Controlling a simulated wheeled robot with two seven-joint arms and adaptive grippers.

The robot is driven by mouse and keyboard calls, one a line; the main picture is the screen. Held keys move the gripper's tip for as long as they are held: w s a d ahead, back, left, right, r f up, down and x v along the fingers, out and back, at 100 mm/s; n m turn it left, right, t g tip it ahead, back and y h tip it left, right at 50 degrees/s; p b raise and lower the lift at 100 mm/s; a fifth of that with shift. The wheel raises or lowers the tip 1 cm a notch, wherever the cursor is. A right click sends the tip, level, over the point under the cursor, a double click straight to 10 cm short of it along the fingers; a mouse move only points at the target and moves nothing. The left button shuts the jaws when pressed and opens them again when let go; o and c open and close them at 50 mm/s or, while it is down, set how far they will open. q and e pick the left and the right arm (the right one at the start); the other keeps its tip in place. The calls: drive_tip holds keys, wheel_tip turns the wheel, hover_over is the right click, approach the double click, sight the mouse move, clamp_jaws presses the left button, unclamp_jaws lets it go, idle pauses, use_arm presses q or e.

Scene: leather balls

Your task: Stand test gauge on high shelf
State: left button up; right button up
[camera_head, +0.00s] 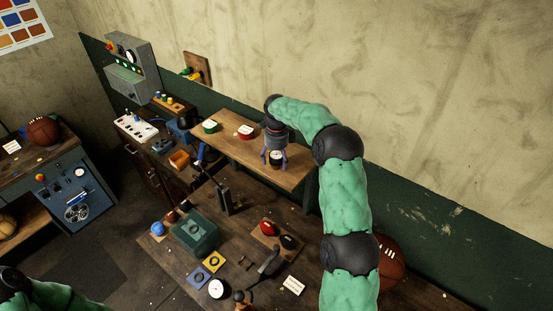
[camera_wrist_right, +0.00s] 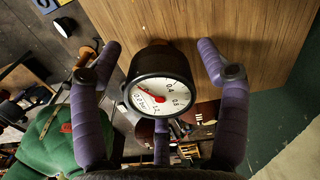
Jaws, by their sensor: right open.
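The test gauge (camera_head: 277,156) has a black case and a white dial, and stands on the wooden high shelf (camera_head: 294,177) near its right end. In the right wrist view the gauge (camera_wrist_right: 160,88) shows its dial with a red needle. My right gripper (camera_head: 275,164) is over the shelf, with its purple fingers around the gauge. In the wrist view the fingers are spread, with visible gaps on both sides of the case. Of my left arm only a green and black part shows at the lower left; its gripper is out of view.
Below, the workbench holds a green box (camera_head: 195,232), another white dial (camera_head: 216,288) and small tools. A brown ball (camera_head: 391,262) sits right of my arm.

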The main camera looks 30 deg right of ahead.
sight(277, 155)
drive_tip(key=shift+r, duration=0.1)
drive_tip(key=shift+r, duration=0.3)
wheel_tip(277, 155, up, 10)
drive_tip(key=shift+r+b, duration=0.1)
drive_tip(key=shift+b, duration=1.1)
drive_tip(key=shift+r, duration=0.7)
